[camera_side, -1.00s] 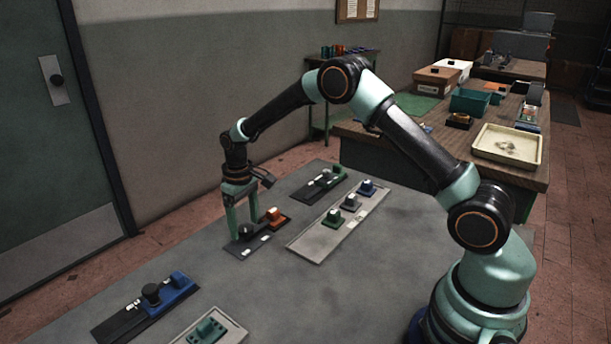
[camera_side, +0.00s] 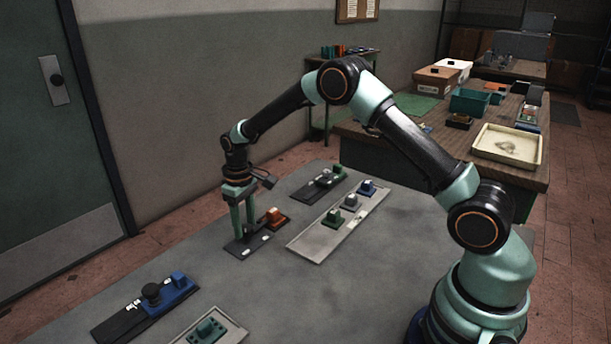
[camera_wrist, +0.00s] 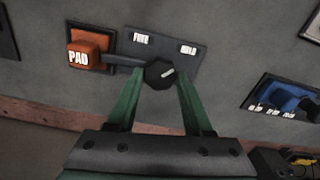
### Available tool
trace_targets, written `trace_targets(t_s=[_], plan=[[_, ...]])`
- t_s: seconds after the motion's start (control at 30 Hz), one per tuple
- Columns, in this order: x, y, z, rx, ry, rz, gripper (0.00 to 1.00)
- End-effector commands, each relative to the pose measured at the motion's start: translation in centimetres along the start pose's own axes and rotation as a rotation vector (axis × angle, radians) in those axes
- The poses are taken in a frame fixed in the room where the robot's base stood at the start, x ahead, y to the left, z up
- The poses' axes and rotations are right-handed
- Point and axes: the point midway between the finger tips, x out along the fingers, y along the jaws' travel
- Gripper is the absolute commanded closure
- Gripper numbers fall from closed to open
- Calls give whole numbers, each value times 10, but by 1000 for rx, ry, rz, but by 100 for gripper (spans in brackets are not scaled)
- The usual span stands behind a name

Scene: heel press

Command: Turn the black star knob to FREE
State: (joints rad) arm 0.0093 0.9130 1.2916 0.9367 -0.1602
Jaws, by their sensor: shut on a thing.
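The black star knob (camera_wrist: 158,76) sits on a dark plate (camera_wrist: 177,50) in the wrist view. Its white pointer line slants right and slightly up, towards the side of the HOLD label (camera_wrist: 188,49). The FREE label (camera_wrist: 141,37) is at the plate's upper left. My gripper (camera_wrist: 160,80) is shut on the knob, with one green finger on each side. In the side view my gripper (camera_side: 245,232) points down at the plate (camera_side: 240,250), and its fingers hide most of the knob.
An orange block marked PAD (camera_wrist: 87,46) joins the knob by a dark bar; it also shows in the side view (camera_side: 275,216). A pale plate with several small blocks (camera_side: 309,243) lies to the right. A blue block unit (camera_side: 174,292) lies front left. Grey table between is clear.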

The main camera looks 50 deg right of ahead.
Motion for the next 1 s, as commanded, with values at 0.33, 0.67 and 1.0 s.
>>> trace_targets(t_s=[0.33,0.67,1.0], plan=[[-1,-1,0,-233,0,0,100],[-1,-1,0,-545,0,0,100],[-1,-2,0,-869,1,1,100]])
